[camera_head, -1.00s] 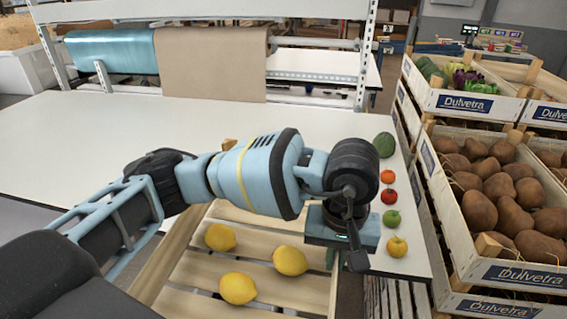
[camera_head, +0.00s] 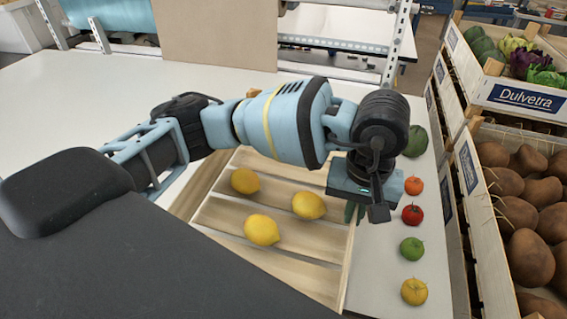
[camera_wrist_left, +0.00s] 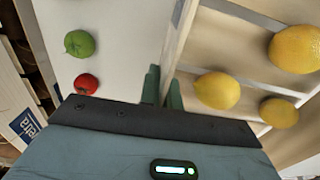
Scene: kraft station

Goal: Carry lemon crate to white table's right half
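The wooden lemon crate (camera_head: 230,216) holds three yellow lemons (camera_head: 309,206) on its slatted floor. It is over the right part of the white table (camera_head: 75,100); I cannot tell whether it rests on the top. My left gripper (camera_head: 354,212) is at the crate's right wall. In the left wrist view the gripper's green fingers (camera_wrist_left: 163,88) stand on either side of the crate wall (camera_wrist_left: 178,45), shut on it. My arm hides the crate's far part and my body hides its near left part. My right gripper is in neither view.
A row of fruit lies on the table just right of the crate: a green melon (camera_head: 415,141), an orange fruit (camera_head: 413,186), a red tomato (camera_head: 412,214), a green fruit (camera_head: 411,249) and a yellow-orange one (camera_head: 414,291). Potato crates (camera_head: 483,230) stand beyond the table's right edge.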

